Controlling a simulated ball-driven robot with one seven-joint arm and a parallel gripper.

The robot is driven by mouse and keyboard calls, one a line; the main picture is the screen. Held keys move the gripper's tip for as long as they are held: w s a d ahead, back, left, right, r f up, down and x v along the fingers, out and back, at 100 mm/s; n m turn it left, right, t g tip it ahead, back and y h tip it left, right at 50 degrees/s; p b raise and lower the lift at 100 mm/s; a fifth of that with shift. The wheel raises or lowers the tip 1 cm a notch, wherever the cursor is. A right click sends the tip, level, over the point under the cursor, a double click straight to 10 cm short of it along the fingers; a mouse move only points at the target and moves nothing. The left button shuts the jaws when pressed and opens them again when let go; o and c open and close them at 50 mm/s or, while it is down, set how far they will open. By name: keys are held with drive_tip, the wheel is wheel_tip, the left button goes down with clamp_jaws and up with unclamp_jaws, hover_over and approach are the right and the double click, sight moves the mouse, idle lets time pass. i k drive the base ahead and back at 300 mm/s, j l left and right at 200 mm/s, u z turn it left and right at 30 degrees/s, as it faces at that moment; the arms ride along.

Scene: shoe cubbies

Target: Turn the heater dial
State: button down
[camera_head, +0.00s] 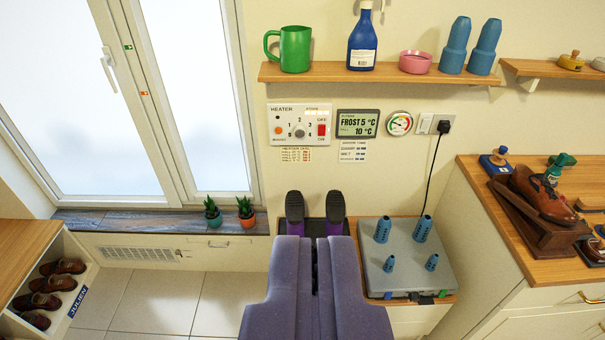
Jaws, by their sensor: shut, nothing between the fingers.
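The heater panel (299,124) is a white box on the wall under the shelf, labelled HEATER. Its small grey round dial (299,132) sits at the centre with numbers around it. Which number it points to is too small to tell. An orange light is at the panel's left and a red switch (321,130) at its right. My gripper (315,206), with dark fingertips on purple fingers, is below the panel, apart from it. It is shut and empty. The dial is not hidden.
A green display (358,123) reading FROST 5 °C and a round gauge (399,123) are right of the panel. The shelf (380,74) with mug and bottles juts out above. A grey dryer box (405,262) with blue posts stands right of my gripper; potted plants (246,212) stand left.

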sight(300, 130)
drive_tip(key=l, duration=0.1)
drive_tip(key=i+j+u, duration=0.15)
drive_tip(key=i+u, duration=0.15)
drive_tip(key=i, duration=0.15)
drive_tip(key=i+j+u, duration=0.1)
drive_tip(key=i+u, duration=0.2)
drive_tip(key=i, duration=0.15)
drive_tip(key=i+l+u, duration=0.15)
drive_tip(key=i, duration=0.2)
drive_tip(key=i+l+u, duration=0.1)
drive_tip(key=i, duration=0.3)
drive_tip(key=i+l+u, duration=0.15)
drive_tip(key=i, duration=0.2)
